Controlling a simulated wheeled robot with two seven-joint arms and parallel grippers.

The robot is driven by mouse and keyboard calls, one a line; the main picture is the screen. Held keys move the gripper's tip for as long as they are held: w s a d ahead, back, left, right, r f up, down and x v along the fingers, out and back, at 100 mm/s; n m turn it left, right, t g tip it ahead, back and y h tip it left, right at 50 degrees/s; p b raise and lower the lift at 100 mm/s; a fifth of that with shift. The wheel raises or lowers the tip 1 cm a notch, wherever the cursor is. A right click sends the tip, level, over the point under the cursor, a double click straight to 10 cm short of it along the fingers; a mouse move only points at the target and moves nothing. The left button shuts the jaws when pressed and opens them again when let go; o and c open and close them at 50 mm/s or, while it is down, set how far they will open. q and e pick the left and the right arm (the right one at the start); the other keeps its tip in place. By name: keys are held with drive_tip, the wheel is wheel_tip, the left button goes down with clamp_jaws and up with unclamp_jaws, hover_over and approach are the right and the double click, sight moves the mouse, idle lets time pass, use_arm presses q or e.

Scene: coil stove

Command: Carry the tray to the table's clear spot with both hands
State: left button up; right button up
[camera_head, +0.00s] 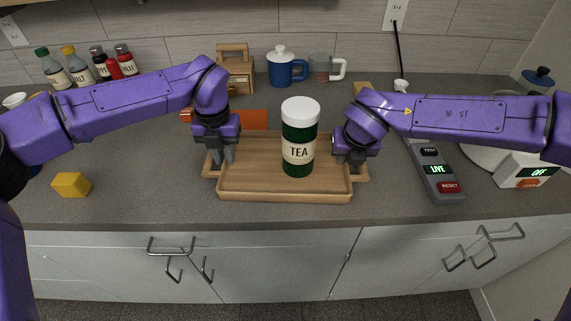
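A wooden tray (285,195) sits near the counter's front edge. A green tea canister (299,136) with a white lid and a "TEA" label stands upright in the tray, right of its middle. My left gripper (224,163) points down at the tray's left end, near the left handle (211,166). My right gripper (352,163) points down at the tray's right end, near the right handle (359,173). I cannot tell whether the fingers of either gripper are closed on the handles.
A yellow block (71,185) lies on the counter (140,160) at left. A control strip (437,172) with a RESET button and a white OFF box (525,170) are at right. Counter between block and tray is clear.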

use_arm(q)
drive_tip(key=shift+f, duration=0.5)
use_arm(e)
drive_tip(key=shift+w+f, duration=0.25)
drive_tip(key=shift+f, duration=0.15)
use_arm(q)
drive_tip(key=shift+r, duration=0.1)
clamp_jaws()
use_arm(e)
drive_tip(key=shift+s, duration=0.1)
clamp_jaws()
drive_tip(key=shift+s+f, duration=0.15)
